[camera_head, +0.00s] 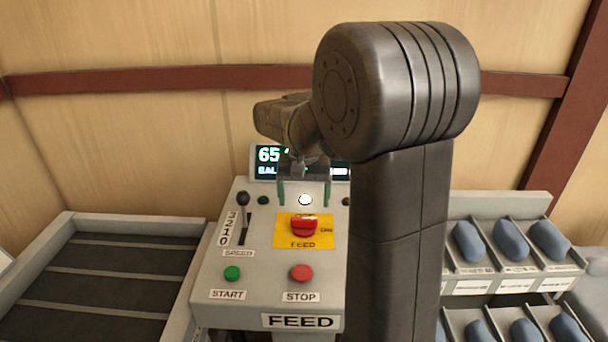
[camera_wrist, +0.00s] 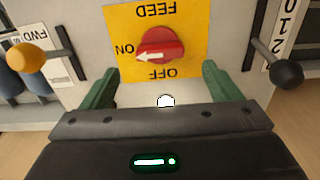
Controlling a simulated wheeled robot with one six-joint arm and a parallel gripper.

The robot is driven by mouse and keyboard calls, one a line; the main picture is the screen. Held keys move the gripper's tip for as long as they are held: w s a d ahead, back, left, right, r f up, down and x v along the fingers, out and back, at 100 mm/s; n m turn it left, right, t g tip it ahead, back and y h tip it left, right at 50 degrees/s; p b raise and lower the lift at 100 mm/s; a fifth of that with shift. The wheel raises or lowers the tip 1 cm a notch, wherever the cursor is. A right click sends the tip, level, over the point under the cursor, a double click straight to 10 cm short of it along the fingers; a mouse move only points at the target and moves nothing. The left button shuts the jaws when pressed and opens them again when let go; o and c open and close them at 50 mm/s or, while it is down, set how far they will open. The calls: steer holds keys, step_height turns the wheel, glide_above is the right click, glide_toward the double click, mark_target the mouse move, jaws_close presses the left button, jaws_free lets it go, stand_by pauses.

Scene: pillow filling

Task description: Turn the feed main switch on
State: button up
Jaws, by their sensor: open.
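The feed main switch (camera_head: 304,225) is a red rotary knob on a yellow plate (camera_head: 283,240) marked FEED, on the sloping grey panel. In the wrist view, upside down, the knob (camera_wrist: 162,44) has a white arrow pointing left at the word ON; OFF is printed at the plate's lower edge. My gripper (camera_head: 304,200) is open above the panel, behind the knob. In the wrist view its two green fingers (camera_wrist: 158,76) stand wide apart, either side of the knob and short of it. Nothing is between them.
A white lamp (camera_head: 306,199) looks bright behind the plate. A black speed lever (camera_head: 243,220) stands left, with green START (camera_head: 232,273) and red STOP (camera_head: 301,272) buttons in front. A display (camera_head: 268,163) is partly hidden by my arm. Trays of blue pillows (camera_head: 510,240) are right.

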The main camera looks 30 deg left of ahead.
mark_target(304, 218)
step_height(304, 218, up, 8)
steer(key=shift+f, duration=0.15)
stand_by(0.6)
step_height(304, 218, down, 14)
steer(key=shift+r+p, duration=0.1)
steer(key=shift+p, duration=0.2)
stand_by(0.4)
